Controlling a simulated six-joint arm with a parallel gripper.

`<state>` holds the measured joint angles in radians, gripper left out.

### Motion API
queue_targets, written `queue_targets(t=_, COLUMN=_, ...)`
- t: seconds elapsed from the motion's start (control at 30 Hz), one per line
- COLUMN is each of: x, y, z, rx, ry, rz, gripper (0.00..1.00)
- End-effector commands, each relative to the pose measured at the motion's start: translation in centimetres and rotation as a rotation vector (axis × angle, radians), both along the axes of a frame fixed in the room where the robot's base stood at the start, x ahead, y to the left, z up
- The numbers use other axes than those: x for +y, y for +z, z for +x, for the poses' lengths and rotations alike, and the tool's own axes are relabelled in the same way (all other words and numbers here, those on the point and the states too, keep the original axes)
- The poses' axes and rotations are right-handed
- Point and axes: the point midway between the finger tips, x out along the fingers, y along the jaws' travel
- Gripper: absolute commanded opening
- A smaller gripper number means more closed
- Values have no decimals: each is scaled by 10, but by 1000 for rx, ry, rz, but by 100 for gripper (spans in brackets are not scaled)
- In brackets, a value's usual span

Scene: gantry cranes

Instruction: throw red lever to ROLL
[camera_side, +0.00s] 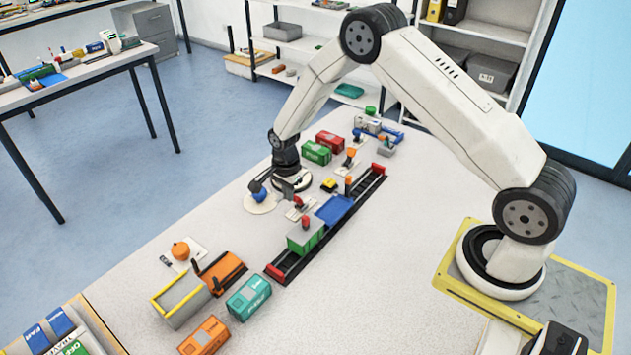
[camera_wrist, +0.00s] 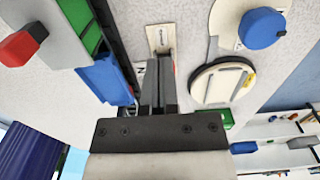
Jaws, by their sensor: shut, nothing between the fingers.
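The red lever (camera_side: 298,201) stands on a small white label plate (camera_side: 297,213) beside the track in the side view. In the wrist view the plate (camera_wrist: 159,36) lies just beyond my gripper (camera_wrist: 159,56), and only a thin red sliver shows beside the fingers. My gripper is shut and empty, pointing down close to the plate. My fingers hide most of the lever there, so I cannot tell whether they touch it. The lettering on the plate, including any ROLL mark, is not readable.
A blue knob (camera_side: 260,196) on a round plate and a pale slotted disc (camera_wrist: 217,82) are close by. A green wagon (camera_side: 306,237) with a red knob and a blue flat wagon (camera_side: 334,209) stand on the track. An orange wagon (camera_side: 221,270) and teal container (camera_side: 249,297) are nearer the front.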

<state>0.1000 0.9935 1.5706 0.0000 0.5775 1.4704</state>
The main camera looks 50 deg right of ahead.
Motion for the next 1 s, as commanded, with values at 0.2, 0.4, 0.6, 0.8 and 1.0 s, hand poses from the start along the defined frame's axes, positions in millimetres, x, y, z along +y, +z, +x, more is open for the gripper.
queue_targets(t=0.2, x=0, y=-3, z=0, rx=1, ry=0, rz=0, gripper=0)
queue_targets(t=0.4, x=0, y=-10, z=0, rx=0, ry=0, rz=0, gripper=0)
queue_targets(t=0.6, x=0, y=-17, z=0, rx=0, ry=0, rz=0, gripper=0)
queue_targets(t=0.8, x=0, y=-24, z=0, rx=0, ry=0, rz=0, gripper=0)
queue_targets(t=1.0, x=0, y=-30, z=0, rx=1, ry=0, rz=0, gripper=0)
